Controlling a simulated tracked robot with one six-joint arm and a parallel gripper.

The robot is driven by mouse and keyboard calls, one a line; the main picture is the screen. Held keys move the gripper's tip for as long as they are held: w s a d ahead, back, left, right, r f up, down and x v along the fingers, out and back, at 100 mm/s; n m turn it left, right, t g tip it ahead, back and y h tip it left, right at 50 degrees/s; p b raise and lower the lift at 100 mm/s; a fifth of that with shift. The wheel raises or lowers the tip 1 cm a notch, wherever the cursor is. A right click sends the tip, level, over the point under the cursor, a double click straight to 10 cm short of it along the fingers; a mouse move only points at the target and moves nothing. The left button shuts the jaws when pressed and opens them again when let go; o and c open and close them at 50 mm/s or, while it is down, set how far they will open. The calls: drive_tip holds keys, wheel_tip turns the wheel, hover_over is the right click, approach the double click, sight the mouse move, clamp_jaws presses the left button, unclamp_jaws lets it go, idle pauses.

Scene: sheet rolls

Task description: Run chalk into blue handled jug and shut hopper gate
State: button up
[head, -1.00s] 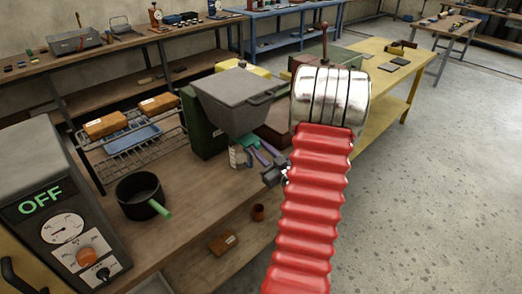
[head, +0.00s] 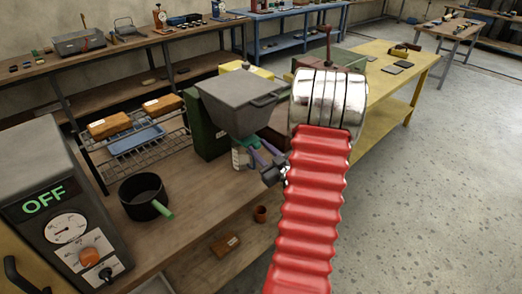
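The grey hopper (head: 236,104) stands on the wooden bench, with a dark green body (head: 204,132) to its left. A small pale container (head: 239,158) stands under the hopper; its handle colour is not clear. My red ribbed arm hides the bench to the right. My gripper (head: 262,153) reaches left from the arm to under the hopper's right side. The gate and any chalk cannot be made out.
A black pot with a green handle (head: 144,197) stands at the bench's front left, beside a grey control box (head: 65,215) reading OFF. A wire rack (head: 130,150) holds orange-brown blocks and a blue tray. A small brown cup (head: 260,213) and a brown block (head: 225,244) lie lower down.

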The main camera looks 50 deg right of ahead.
drive_tip(key=shift+s, duration=0.1)
drive_tip(key=v, duration=1.3)
drive_tip(key=shift+s+a, duration=0.2)
drive_tip(key=shift+s, duration=0.05)
drive_tip(key=shift+c, duration=0.3)
idle(3.7)
